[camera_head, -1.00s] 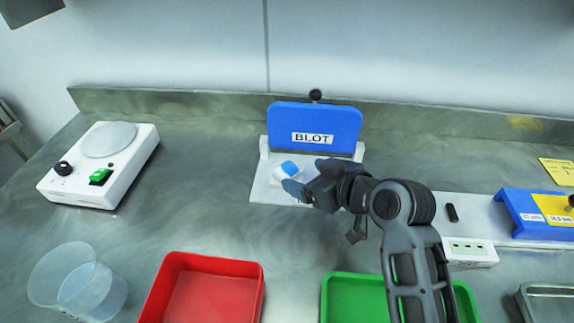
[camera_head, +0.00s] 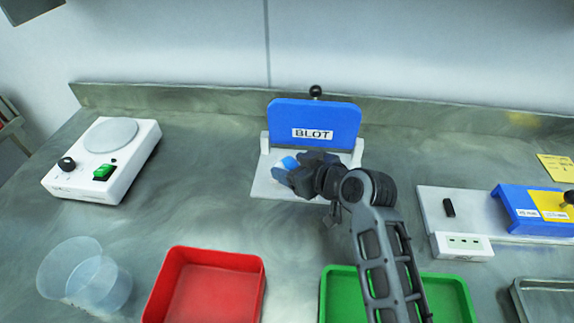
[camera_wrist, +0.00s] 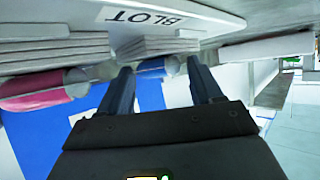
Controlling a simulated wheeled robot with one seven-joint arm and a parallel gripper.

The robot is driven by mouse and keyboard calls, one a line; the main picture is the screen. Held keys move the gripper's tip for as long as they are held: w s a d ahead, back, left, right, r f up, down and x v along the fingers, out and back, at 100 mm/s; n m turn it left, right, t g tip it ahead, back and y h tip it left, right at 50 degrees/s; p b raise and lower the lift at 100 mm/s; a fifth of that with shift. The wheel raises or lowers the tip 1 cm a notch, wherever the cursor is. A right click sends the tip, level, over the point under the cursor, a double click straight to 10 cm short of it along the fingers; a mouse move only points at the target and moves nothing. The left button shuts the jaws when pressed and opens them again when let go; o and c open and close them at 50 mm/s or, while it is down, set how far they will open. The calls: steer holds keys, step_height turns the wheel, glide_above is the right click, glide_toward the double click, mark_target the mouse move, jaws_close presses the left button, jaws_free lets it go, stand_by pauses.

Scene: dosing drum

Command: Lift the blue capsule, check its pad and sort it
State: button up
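The blue capsule (camera_head: 287,163) lies on the pale base plate (camera_head: 268,187) in front of the upright blue BLOT panel (camera_head: 315,120). My gripper (camera_head: 289,172) is low over the plate, right at the capsule, and covers part of it. In the wrist view my gripper (camera_wrist: 160,72) has its two fingers spread apart, with a bluish rounded thing (camera_wrist: 152,68) between or just beyond the tips. I cannot tell whether the fingers touch it. The underside of the capsule is hidden. The BLOT lettering (camera_wrist: 143,18) shows upside down at the top of the wrist view.
A red tray (camera_head: 160,290) and a green tray (camera_head: 455,295) stand at the front. A white device with a round plate (camera_head: 110,135) and a clear cup (camera_head: 100,285) are at left. A blue stand (camera_head: 530,212) and a metal tray (camera_head: 545,300) are at right.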

steer(key=shift+s+f, duration=0.1)
steer(key=shift+f, duration=0.15)
steer(key=c, duration=0.6)
steer(key=shift+r, duration=0.1)
